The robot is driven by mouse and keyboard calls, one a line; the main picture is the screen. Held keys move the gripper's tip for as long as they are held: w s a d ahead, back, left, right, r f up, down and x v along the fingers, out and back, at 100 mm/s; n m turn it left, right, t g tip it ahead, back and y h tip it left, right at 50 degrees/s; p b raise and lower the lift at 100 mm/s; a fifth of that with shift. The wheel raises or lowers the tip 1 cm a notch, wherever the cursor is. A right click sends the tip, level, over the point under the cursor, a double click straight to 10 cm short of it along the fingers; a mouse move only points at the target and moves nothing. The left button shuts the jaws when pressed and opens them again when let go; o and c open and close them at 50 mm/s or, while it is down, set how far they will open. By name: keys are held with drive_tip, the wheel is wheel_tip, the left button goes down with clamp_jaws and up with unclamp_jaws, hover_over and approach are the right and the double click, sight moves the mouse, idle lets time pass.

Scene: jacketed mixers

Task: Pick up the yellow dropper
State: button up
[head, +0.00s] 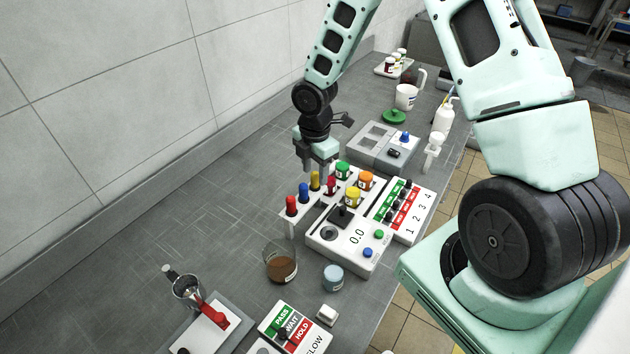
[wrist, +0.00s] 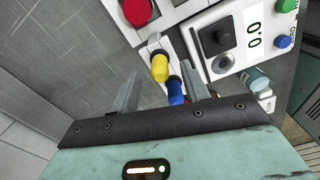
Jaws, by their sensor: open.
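My gripper (head: 318,169) is open, pointing down just above the rack. In the wrist view, the yellow dropper's bulb (wrist: 160,67) shows between the tips of my open gripper (wrist: 160,70), with space on both sides. The blue dropper (wrist: 176,90) shows close beside it, near the right finger. The yellow dropper's lower part is hidden. I cannot tell the exact height of the fingertips over its bulb.
A red dropper (head: 291,205) stands at the rack's near end. A white control box (head: 350,251) with a 0.0 display and coloured-lid jars is right of the rack. A beaker of brown liquid (head: 281,268) stands in front. The counter left of the rack is clear.

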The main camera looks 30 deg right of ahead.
sight(315, 191)
drive_tip(key=shift+f+p, duration=0.3)
drive_tip(key=shift+f, duration=1.35)
clamp_jaws()
